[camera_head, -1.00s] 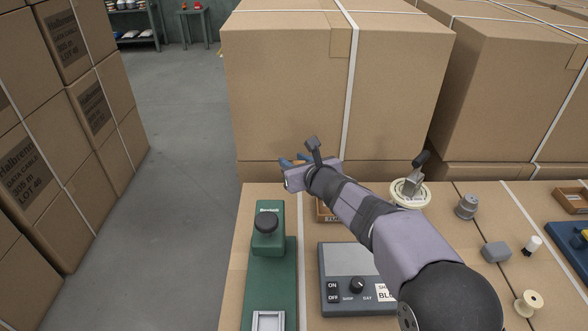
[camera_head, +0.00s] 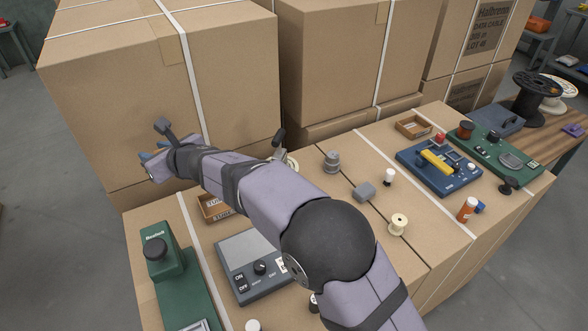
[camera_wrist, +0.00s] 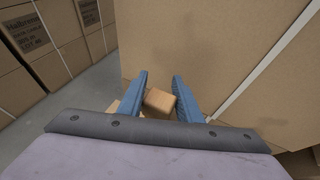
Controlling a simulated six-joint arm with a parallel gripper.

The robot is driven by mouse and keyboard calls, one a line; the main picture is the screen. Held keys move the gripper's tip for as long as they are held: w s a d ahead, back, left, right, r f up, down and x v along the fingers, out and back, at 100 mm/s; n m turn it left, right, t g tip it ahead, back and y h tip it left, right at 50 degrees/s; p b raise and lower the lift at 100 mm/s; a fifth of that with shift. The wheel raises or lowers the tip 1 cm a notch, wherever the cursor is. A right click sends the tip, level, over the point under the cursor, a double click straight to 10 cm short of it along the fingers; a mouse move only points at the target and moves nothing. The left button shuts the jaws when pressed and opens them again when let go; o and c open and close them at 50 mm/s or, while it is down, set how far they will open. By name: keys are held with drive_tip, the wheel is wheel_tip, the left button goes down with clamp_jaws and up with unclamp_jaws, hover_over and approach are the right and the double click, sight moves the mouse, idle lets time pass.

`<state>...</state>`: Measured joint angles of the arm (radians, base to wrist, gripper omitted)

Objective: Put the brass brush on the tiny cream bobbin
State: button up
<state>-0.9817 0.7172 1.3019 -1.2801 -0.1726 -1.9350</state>
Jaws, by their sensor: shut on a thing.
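My gripper (camera_head: 148,164) hangs at the far left edge of the bench, in front of a big carton. In the wrist view its blue fingers (camera_wrist: 160,88) are shut on a small tan block (camera_wrist: 158,102). I cannot tell for sure that this block is the brass brush; its bristles do not show, and I make out no other brush. A small cream bobbin (camera_head: 398,224) stands on the cardboard top right of my arm, well away from my gripper. A larger cream spool (camera_head: 291,162) is partly hidden behind my arm.
A green device (camera_head: 175,270) and a grey switch box (camera_head: 240,265) stand front left. A small tray (camera_head: 213,208) is partly behind my arm. Tall cartons (camera_head: 160,90) close off the back.

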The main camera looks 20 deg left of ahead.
drive_tip(key=w+d+r+m+t+h+b, duration=0.1)
drive_tip(key=w+d+r+m+t+h, duration=0.2)
drive_tip(key=w+d, duration=1.3)
drive_tip(key=w+d+r+m+t+h, duration=0.1)
drive_tip(key=w+d+m+t+h, duration=0.25)
drive_tip(key=w+d, duration=1.25)
drive_tip(key=s+d+f+m+t+h+b, duration=0.15)
drive_tip(key=d+m+h, duration=0.3)
drive_tip(key=d, duration=3.55)
drive_tip(key=n+g+y, duration=0.8)
drive_tip(key=n+y, duration=0.3)
hover_over(398, 225)
drive_tip(key=w+a, duration=0.3)
wheel_tip(398, 225, down, 6)
drive_tip(key=r, duration=0.1)
drive_tip(key=shift+w+f+p, duration=0.15)
drive_tip(key=shift+f+p, duration=0.05)
drive_tip(key=shift+f, duration=2.45)
drive_tip(key=shift+w+f+p, duration=0.1)
drive_tip(key=shift+f+p, duration=0.05)
drive_tip(key=shift+f, duration=2.5)
